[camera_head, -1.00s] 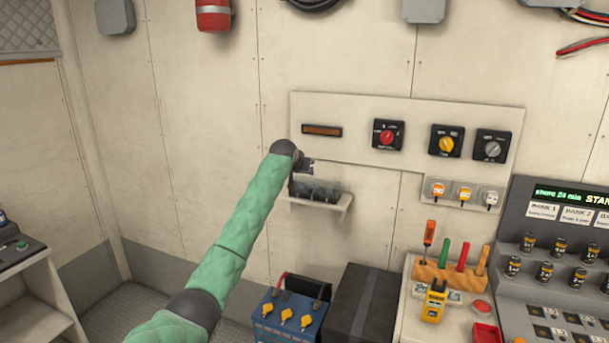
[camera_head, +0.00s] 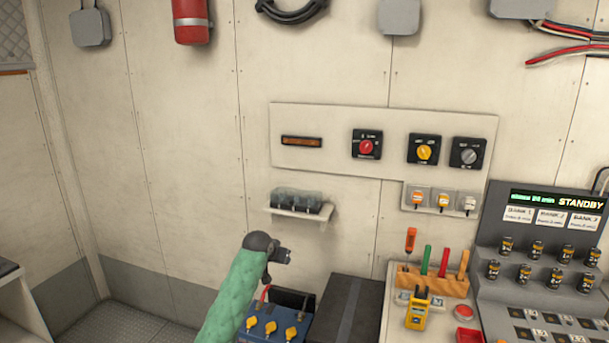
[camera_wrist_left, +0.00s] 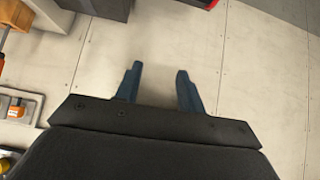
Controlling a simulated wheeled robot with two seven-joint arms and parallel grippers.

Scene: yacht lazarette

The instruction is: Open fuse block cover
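The fuse block (camera_head: 297,202) is a dark block with a see-through cover on a small white wall shelf (camera_head: 288,212) in the head view. The cover appears to lie over the block; its exact angle is too small to tell. My left gripper (camera_head: 287,257) is below the shelf and apart from it, pointing right. In the left wrist view its two blue fingers (camera_wrist_left: 158,82) are spread with only bare wall between them, so it is open and empty. The fuse block is not clear in the wrist view. My right gripper is not in view.
A switch panel (camera_head: 384,130) is on the wall above the shelf. A blue battery (camera_head: 272,327) and a dark box (camera_head: 347,310) stand below. A screwdriver rack (camera_head: 434,280) and control console (camera_head: 545,255) are at the right. The wall left of the shelf is clear.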

